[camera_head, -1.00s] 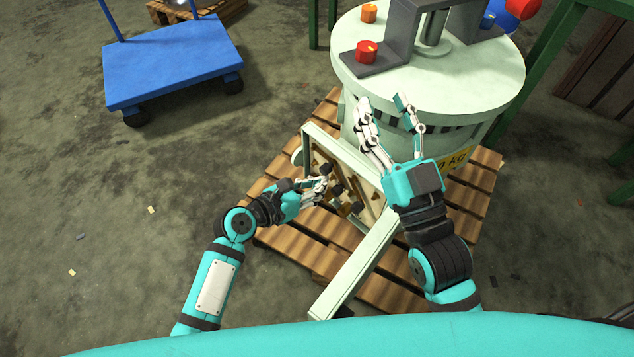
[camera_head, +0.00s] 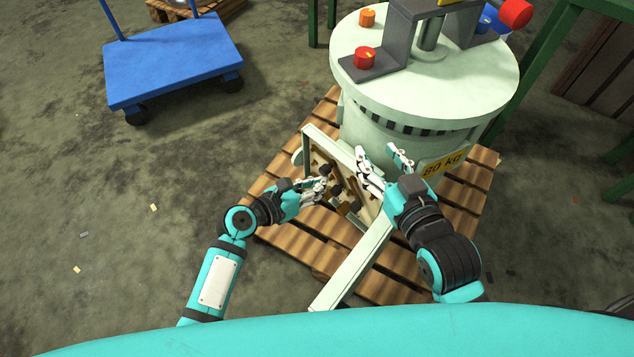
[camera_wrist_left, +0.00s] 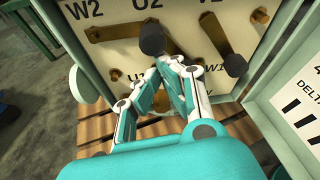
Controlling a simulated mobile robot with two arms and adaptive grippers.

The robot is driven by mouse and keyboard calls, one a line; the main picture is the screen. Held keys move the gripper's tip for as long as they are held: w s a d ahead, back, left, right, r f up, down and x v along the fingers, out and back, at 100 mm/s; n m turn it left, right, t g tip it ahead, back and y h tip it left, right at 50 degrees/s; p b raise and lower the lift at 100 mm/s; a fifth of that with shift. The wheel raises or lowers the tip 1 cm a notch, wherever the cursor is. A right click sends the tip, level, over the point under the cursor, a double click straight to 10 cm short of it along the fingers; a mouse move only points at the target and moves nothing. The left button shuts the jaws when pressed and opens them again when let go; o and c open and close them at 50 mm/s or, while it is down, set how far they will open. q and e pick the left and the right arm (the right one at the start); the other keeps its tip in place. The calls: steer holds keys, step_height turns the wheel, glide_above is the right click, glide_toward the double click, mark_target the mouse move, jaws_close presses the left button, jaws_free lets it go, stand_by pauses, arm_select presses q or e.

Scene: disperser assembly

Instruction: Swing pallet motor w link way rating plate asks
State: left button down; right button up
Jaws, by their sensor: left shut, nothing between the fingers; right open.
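The pale green motor (camera_head: 385,110) stands on a wooden pallet (camera_head: 465,210). Its terminal board (camera_wrist_left: 120,65) carries brass links with black knobs and letters including W2, U2 and U1. One link (camera_wrist_left: 112,34) lies nearly level under W2, ending at a black knob (camera_wrist_left: 152,40). Another link (camera_wrist_left: 216,35) slants down to a second knob (camera_wrist_left: 236,65). A white plate (camera_wrist_left: 296,105) reading DELTA, partly cut off, is at the right. My left gripper (camera_head: 322,184) is shut and empty before the board; its fingertips (camera_wrist_left: 180,68) hide part of it. My right gripper (camera_head: 381,152) is open beside the motor.
The box's pale green open lid (camera_head: 350,265) sticks out toward me between my arms. A blue cart (camera_head: 172,60) stands at the back left. A green frame (camera_head: 540,75) stands at the right.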

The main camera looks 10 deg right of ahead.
arm_select(q)
steer(key=v, duration=1.2)
